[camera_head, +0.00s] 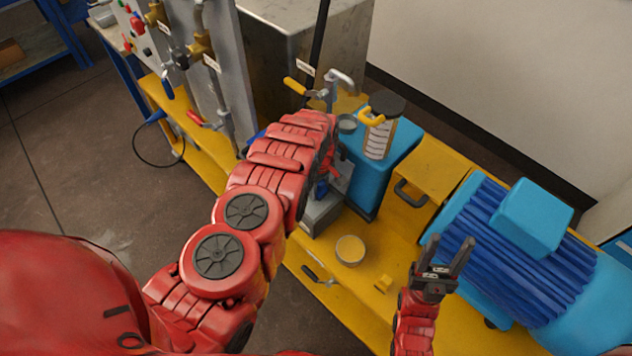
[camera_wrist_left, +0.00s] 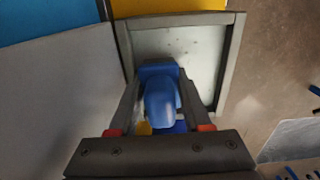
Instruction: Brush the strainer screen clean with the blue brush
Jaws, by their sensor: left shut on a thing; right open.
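My left gripper (camera_wrist_left: 158,98) is shut on the blue brush (camera_wrist_left: 160,103), which shows as a rounded blue handle between the fingers. The brush is over or against a square, grey-framed pale panel (camera_wrist_left: 205,62) with a few small dark specks, apparently the strainer screen. I cannot tell whether the bristles touch it; they are hidden. In the head view my left arm covers most of this spot, and only part of a grey box (camera_head: 322,216) shows below the gripper. My right gripper (camera_head: 447,255) is open and empty above the yellow bench, at the right.
A small round cup (camera_head: 350,251) with yellowish contents stands on the yellow bench (camera_head: 372,285). A caged cylinder with a black top (camera_head: 387,105) stands on a blue box (camera_head: 378,170) behind. A blue finned motor (camera_head: 500,235) fills the right side. Pipes and valves (camera_head: 201,50) stand at the left.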

